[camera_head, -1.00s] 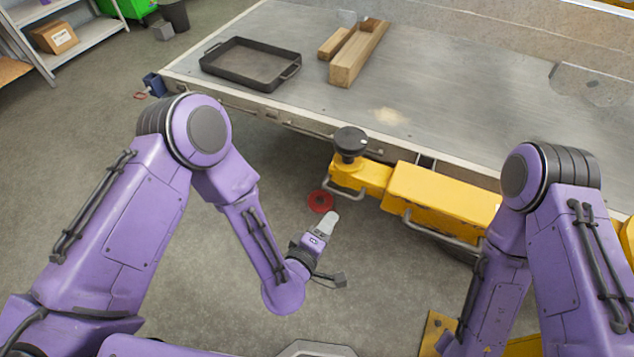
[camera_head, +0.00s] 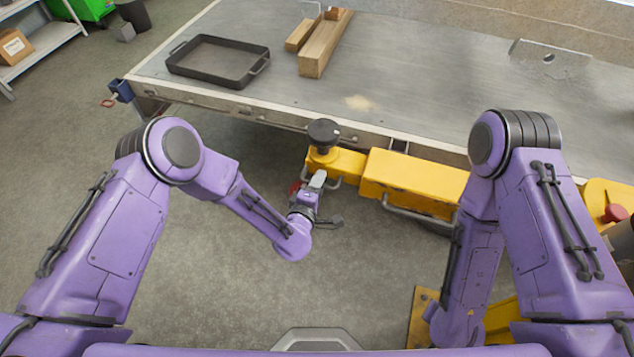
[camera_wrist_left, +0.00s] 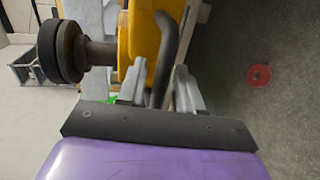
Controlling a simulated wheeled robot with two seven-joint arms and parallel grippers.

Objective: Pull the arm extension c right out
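The yellow arm extension (camera_head: 340,163) with a round black pad (camera_head: 323,133) on top sticks out from under the trailer's side. A grey bar handle (camera_head: 337,183) is fixed to it. My left gripper (camera_head: 318,180) is at this handle. In the left wrist view the handle (camera_wrist_left: 168,45) passes between the two fingers of the open gripper (camera_wrist_left: 158,88), with room visible beside it. The black pad (camera_wrist_left: 62,52) stands left of the fingers there. My right gripper is out of view; only its purple arm shows.
A larger yellow box section (camera_head: 412,180) with its own grey handle lies to the right. The trailer bed (camera_head: 420,90) carries a black tray (camera_head: 218,60) and wooden beams (camera_head: 325,45). A red disc (camera_wrist_left: 259,75) lies on the floor. Floor at front left is clear.

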